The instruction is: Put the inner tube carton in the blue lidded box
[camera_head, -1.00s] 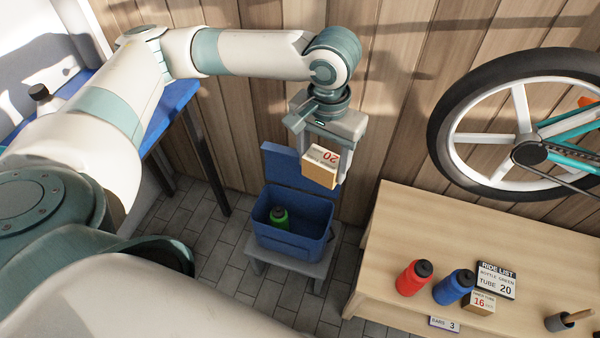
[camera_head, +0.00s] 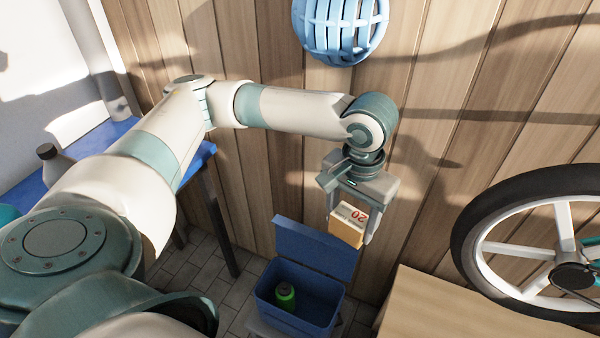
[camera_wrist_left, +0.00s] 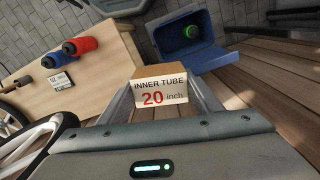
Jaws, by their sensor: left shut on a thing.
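My left gripper (camera_head: 350,222) is shut on the inner tube carton (camera_head: 348,225), a small tan box with a white label and a red 20. In the left wrist view the carton (camera_wrist_left: 160,86) sits between the fingers and its label reads INNER TUBE 20 inch. The blue lidded box (camera_head: 335,284) stands below and to the left of the carton in the head view, lid open and raised at the back. A green bottle (camera_head: 285,296) is inside it. The carton is in the air above the box's right side, apart from it. My right gripper is not in view.
A wooden bench (camera_head: 430,310) stands right of the box. The left wrist view shows red (camera_wrist_left: 84,43) and blue (camera_wrist_left: 52,61) bottles and a list card (camera_wrist_left: 60,81) on it. A bicycle wheel (camera_head: 470,225) is at the right; a wooden wall stands behind.

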